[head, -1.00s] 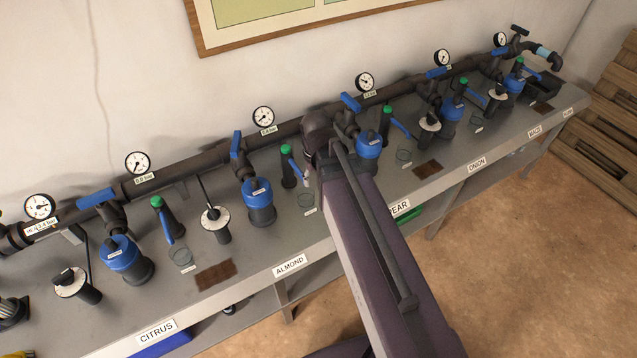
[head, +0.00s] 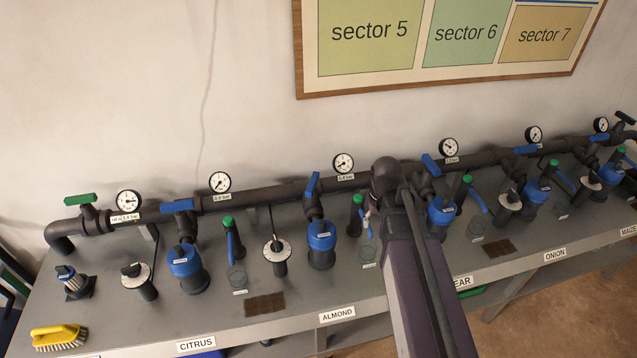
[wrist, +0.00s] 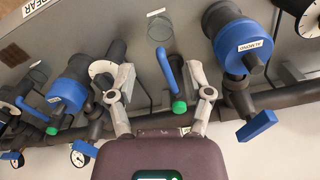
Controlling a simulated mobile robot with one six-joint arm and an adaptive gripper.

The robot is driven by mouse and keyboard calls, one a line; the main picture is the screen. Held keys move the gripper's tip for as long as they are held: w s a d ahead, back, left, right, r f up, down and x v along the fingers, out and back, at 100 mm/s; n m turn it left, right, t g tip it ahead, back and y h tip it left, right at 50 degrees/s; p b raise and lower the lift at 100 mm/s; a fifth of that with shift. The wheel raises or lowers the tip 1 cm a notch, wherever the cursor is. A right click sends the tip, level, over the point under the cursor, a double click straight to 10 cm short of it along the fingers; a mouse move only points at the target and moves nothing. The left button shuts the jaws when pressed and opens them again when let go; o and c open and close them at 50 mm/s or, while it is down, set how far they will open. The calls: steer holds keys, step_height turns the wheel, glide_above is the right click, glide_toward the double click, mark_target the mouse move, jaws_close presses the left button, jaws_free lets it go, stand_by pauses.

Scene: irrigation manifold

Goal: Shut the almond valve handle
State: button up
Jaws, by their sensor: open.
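The almond valve handle (head: 312,187) is a blue lever above the blue-capped almond filter (head: 321,240). It lies across the dark header pipe, roughly in line with its branch. In the wrist view the handle (wrist: 257,125) is at lower right, beyond the right finger and apart from it, below the filter labelled ALMOND (wrist: 240,38). My gripper (wrist: 160,76) is open, its fingers spread either side of a green-tipped post (wrist: 179,106) with a blue lever. In the head view my arm hides most of the gripper, right of the almond valve.
The pear filter (head: 441,212) and its valve stand right of my arm. A dial-topped post (head: 276,250) stands left of the almond filter. Gauges line the header pipe (head: 260,192) near the wall. A yellow brush (head: 58,337) lies at the bench's left end.

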steer(key=w+a+r+m+p, duration=0.1)
steer(key=w+a+r+p, duration=0.55)
steer(key=w+a, duration=0.4)
step_height(320, 180, up, 4)
steer(key=m+p, duration=0.1)
steer(key=p, duration=0.2)
glide_above(313, 182)
steer(key=shift+w+a, duration=0.1)
steer(key=shift+a, duration=0.05)
steer(key=shift+f, duration=0.1)
step_height(313, 182, down, 14)
steer(key=b, duration=1.3)
steer(key=shift+r+b, duration=0.2)
steer(key=shift+b, duration=0.15)
jaws_close()
